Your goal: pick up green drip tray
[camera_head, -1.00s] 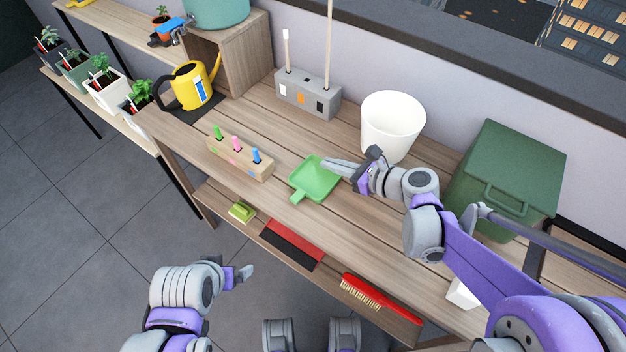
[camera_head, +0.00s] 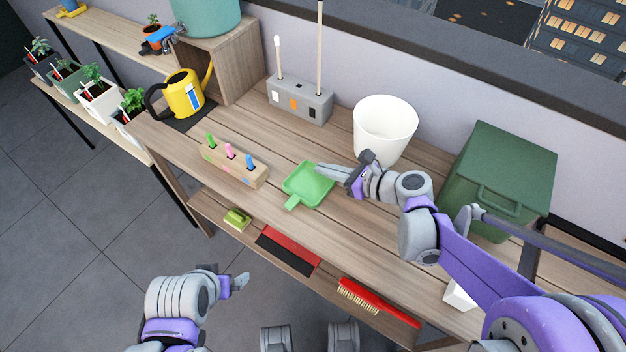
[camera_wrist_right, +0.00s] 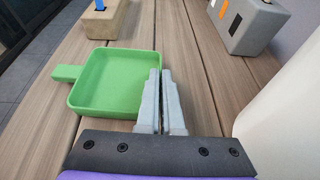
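The green drip tray (camera_head: 306,186) lies on the wooden table, its short handle pointing toward the table's front edge. It also shows in the right wrist view (camera_wrist_right: 112,85), with the handle to the left. My right gripper (camera_head: 318,168) is at the tray's right-hand wall. In the right wrist view its fingers (camera_wrist_right: 160,75) are nearly together, one on the inner side of that wall and one outside, pinching it. The tray still rests on the table. My left gripper (camera_head: 243,280) is in front of the table, away from the tray; its finger gap is not visible.
A wooden block with coloured pegs (camera_head: 234,166) stands left of the tray. A white bin (camera_head: 384,128) stands close behind my right gripper, and a green lidded box (camera_head: 497,180) is to the right. A grey holder (camera_head: 299,100) stands behind. A lower shelf holds brushes (camera_head: 378,302).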

